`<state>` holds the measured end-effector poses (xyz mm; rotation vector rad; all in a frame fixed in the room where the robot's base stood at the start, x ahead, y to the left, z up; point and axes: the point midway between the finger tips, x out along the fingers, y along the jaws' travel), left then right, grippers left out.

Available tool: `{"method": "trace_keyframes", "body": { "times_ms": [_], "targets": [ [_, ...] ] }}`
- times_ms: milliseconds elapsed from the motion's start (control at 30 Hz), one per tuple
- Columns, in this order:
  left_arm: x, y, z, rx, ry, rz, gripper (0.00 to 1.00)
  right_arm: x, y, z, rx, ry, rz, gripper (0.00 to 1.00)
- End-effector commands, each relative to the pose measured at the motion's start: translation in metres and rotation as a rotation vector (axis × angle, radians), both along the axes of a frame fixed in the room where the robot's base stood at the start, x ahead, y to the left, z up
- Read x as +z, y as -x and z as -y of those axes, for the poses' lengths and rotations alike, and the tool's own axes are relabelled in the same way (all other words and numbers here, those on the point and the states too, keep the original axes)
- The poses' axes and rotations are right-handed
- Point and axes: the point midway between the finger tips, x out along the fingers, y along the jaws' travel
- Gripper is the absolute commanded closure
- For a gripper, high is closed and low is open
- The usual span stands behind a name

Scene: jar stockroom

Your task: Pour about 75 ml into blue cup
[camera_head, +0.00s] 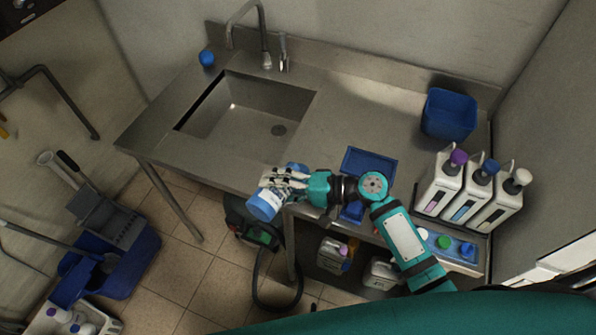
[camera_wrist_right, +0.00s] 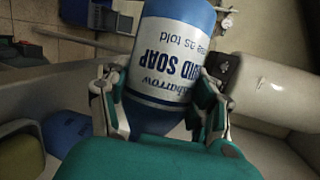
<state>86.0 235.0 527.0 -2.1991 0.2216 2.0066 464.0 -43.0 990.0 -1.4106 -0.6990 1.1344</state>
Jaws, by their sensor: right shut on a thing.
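My right gripper (camera_head: 280,184) is shut on a blue bottle (camera_head: 264,205) with a white label, above the front edge of the sink counter. The bottle is tilted in the head view, one end toward the lower left. In the right wrist view, the bottle (camera_wrist_right: 172,60) sits between the fingers (camera_wrist_right: 160,105) and its "LIQUID SOAP" label reads upside down. I cannot see any liquid flowing. A small blue round thing (camera_head: 207,58), possibly the blue cup, stands at the counter's back left corner. My left gripper is not in view.
The steel counter (camera_head: 345,115) has a sink (camera_head: 240,105) and a faucet (camera_head: 264,45). A blue bin (camera_head: 435,127) stands at the back right. Several white jugs (camera_head: 438,188) stand at the right. A blue tray (camera_head: 352,153) lies near my wrist. The counter's middle is clear.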

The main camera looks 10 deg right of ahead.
Motion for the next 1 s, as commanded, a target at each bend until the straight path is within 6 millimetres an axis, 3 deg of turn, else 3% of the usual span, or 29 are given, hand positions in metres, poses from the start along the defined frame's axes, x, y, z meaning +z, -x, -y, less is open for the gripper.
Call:
{"method": "trace_keyframes", "body": {
  "times_ms": [1000],
  "targets": [
    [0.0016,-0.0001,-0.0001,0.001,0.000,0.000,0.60,0.0039,-0.0003,0.0001,0.000,-0.032,-0.032,0.79]
  ]
}}
